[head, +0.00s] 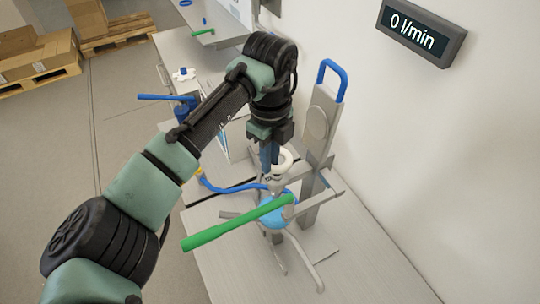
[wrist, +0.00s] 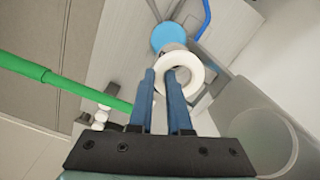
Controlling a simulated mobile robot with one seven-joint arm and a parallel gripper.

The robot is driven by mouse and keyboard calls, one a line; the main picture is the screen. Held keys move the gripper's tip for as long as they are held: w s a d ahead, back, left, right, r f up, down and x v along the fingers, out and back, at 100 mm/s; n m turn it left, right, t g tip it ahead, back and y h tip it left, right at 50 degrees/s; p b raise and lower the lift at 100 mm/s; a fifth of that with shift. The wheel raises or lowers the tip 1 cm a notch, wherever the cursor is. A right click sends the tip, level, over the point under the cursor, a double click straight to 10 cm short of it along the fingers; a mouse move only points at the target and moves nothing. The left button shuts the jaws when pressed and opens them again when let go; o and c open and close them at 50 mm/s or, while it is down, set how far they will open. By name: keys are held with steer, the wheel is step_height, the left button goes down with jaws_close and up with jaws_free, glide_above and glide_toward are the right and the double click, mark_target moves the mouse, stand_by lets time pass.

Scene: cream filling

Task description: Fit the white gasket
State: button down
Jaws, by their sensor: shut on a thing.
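My gripper (head: 270,160) points down over the grey fixture (head: 310,205) on the bench. The wrist view shows its two blue fingers (wrist: 161,82) close together at the white gasket (wrist: 196,75), a thick round ring. The fingers are shut on the near side of the ring. In the head view the gasket (head: 289,158) is just above or at a pale upright fitting (head: 276,183); I cannot tell if they touch. A light blue round part (head: 279,214) sits lower in the fixture. It also shows beyond the ring in the wrist view (wrist: 168,36).
A long green handle (head: 225,228) sticks out left from the fixture. A blue hose (head: 232,189) runs to its left side. A tall grey plate with a blue loop handle (head: 323,70) stands behind. The wall display (head: 412,31) reads 0 l/min. The front right bench is clear.

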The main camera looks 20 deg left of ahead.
mark_target(270, 177)
steer(key=shift+f+b, duration=0.95)
steer(key=shift+f, duration=0.4)
steer(key=shift+r, duration=0.1)
steer(key=shift+f, duration=0.95)
steer(key=shift+s+d+f, duration=0.1)
steer(key=shift+s+f, duration=0.1)
steer(key=shift+f, duration=0.3)
stand_by(1.3)
steer(key=c, duration=0.8)
jaws_free()
steer(key=shift+s+r, duration=0.1)
steer(key=shift+s, duration=0.05)
